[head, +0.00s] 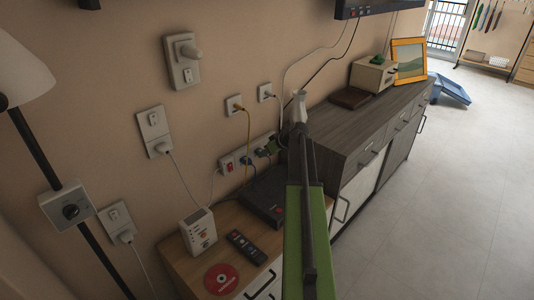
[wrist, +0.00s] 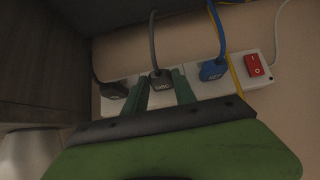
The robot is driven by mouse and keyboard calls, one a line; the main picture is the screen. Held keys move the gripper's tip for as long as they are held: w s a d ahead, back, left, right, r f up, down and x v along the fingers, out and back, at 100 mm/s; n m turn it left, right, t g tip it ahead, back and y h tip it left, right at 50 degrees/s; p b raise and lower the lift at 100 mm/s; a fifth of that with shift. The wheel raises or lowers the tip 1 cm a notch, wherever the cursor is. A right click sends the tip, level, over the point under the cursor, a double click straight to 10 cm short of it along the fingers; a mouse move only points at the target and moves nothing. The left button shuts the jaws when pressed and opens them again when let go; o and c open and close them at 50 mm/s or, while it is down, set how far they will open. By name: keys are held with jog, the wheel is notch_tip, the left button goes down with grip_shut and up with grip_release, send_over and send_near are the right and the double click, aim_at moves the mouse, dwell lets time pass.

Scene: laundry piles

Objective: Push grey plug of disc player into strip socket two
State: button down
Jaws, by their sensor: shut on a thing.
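The power strip (wrist: 263,83) runs across the wrist view with its red switch (wrist: 254,66) at the right; it also shows on the wall in the head view (head: 222,162). The grey plug (wrist: 160,80), with a pale label, is at the strip, second from the switch. Its cord rises behind it. My gripper (wrist: 162,90) has its green fingers on both sides of this plug, shut on it. How deep the plug sits is hidden. The disc player is probably the dark box (head: 262,198) on the wooden cabinet below the strip in the head view.
A blue plug (wrist: 212,70) and a yellow cable (wrist: 238,85) are close right of the grey plug; a black plug (wrist: 113,90) is close left. The wooden cabinet also holds a remote (head: 246,247), a red disc (head: 221,278) and a white box (head: 198,230).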

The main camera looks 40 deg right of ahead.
jog(key=shift+w, duration=0.25)
jog(key=c, duration=0.9)
grip_release()
jog(key=s, duration=0.9)
jog(key=shift+d, duration=0.35)
